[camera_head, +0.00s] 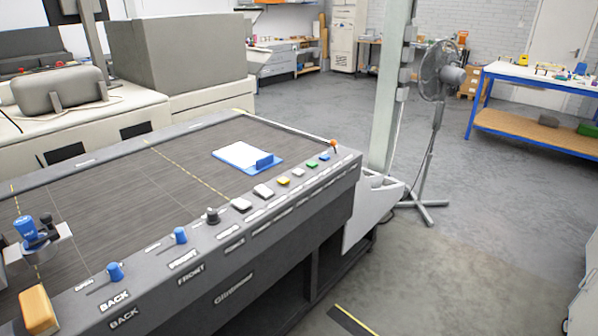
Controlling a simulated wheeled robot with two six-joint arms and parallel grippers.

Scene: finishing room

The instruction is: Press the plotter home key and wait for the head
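A grey flatbed machine (300,218), which looks like the plotter, fills the lower left with a dark bed. A blue-topped tool on a metal bracket (27,228), possibly the head, is over the bed's left side. Neither of my grippers is in view.
Blue knobs (115,271) (180,235) and a black knob (212,215) share the front edge. A blue clipboard with white paper (243,156) lies on the bed. A pillar (392,90) and standing fan (437,85) stand beyond the right end.

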